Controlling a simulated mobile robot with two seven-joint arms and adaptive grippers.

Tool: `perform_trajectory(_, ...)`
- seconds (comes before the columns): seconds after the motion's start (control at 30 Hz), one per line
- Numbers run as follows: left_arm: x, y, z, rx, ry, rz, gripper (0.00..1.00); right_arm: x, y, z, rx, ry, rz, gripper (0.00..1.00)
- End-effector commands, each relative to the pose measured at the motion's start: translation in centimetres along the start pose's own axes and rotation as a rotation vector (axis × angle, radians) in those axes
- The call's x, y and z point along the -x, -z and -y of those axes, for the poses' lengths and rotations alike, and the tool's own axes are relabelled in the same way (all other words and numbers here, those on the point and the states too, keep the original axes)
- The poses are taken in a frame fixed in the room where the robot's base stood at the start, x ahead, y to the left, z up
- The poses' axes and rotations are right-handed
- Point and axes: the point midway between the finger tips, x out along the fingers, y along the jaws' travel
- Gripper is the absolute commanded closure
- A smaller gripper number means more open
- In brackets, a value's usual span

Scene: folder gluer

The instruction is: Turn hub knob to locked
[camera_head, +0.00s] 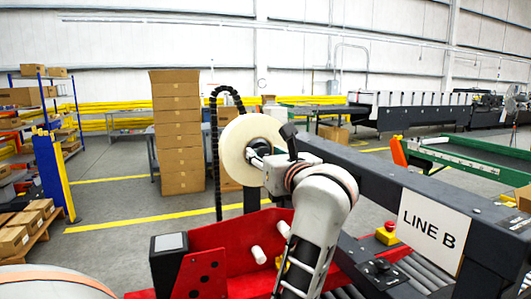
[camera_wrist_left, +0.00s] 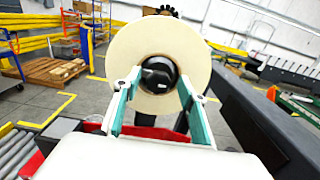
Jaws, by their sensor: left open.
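The hub knob (camera_wrist_left: 158,72) is dark and round, in the center hole of a large cream tape roll (camera_wrist_left: 128,50). Which way the knob is turned cannot be told. In the head view the roll (camera_head: 236,158) stands upright at the red machine, and my gripper and wrist hide the knob. My left gripper (camera_wrist_left: 157,92) faces the hub with its fingers spread, one on each side of the knob in the wrist view. Whether the fingertips touch the knob cannot be told. In the head view this gripper (camera_head: 262,158) is beside the roll. My right gripper is not in view.
A dark beam (camera_head: 385,172) with a LINE B sign (camera_head: 432,226) runs close on the right. A black cable chain (camera_head: 215,140) arches behind the roll. The red panel (camera_head: 222,250) with white pegs is below. Stacked cartons (camera_head: 178,130) stand farther back.

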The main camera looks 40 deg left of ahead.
Motion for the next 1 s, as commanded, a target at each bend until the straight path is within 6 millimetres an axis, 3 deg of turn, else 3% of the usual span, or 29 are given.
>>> perform_trajectory(0.27,0.0,0.0,-0.1,0.0,0.0,0.0,0.58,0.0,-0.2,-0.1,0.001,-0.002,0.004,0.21)
perform_trajectory(0.4,0.0,0.0,-0.1,0.0,0.0,0.0,0.95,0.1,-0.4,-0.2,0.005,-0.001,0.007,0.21)
perform_trajectory(0.73,0.0,0.1,-0.1,0.023,0.0,-0.001,0.96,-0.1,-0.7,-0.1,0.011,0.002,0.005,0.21)
perform_trajectory(1.0,-0.1,0.4,-0.2,0.157,-0.001,-0.001,0.96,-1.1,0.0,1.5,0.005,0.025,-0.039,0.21)
